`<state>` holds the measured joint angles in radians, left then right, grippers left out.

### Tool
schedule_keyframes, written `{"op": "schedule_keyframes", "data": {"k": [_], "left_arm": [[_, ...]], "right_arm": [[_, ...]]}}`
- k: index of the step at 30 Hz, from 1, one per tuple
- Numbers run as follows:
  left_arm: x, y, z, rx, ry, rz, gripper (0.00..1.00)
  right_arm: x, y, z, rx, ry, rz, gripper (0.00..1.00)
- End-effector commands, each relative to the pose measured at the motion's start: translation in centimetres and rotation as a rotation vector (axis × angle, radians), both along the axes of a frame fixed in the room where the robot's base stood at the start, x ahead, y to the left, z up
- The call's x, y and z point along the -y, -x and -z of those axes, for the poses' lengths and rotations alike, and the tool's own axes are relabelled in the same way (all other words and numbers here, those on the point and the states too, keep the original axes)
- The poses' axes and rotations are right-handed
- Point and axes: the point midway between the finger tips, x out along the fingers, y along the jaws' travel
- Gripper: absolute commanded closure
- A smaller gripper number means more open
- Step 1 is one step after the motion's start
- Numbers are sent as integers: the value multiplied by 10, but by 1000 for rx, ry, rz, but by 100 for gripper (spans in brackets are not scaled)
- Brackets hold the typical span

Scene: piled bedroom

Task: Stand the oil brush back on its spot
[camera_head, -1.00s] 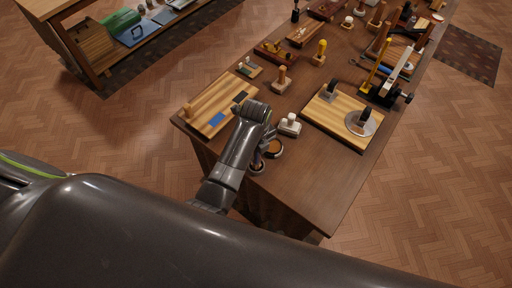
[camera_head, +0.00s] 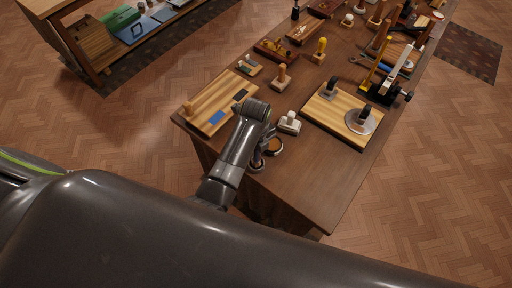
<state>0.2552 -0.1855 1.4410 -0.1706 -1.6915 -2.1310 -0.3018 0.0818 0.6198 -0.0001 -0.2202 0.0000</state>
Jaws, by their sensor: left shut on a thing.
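My left gripper (camera_head: 266,152) reaches down over the near left edge of the workbench (camera_head: 310,185), beside a small round dark-rimmed dish with a tan inside (camera_head: 276,146). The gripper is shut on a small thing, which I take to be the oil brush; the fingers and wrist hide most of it. A second small dark round holder (camera_head: 256,166) sits just below the fingers, close to the bench edge. I cannot tell whether the held thing touches either one. My right gripper is not in view.
A white-topped block (camera_head: 289,123) stands right of the gripper. A striped board with a blue pad (camera_head: 216,118) lies left, and another board with a metal disc (camera_head: 336,122) lies right. Several tools crowd the far bench. The near right bench top is bare.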

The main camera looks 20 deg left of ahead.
Motion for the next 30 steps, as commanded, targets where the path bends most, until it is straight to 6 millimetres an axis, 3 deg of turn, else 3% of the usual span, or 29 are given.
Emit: {"op": "schedule_keyframes", "data": {"k": [6, 30], "left_arm": [[0, 0, -1, -1, 0, 0, 100], [0, 0, 8, 0, 0, 0, 100]], "right_arm": [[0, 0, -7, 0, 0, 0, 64], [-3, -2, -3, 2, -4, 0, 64]]}}
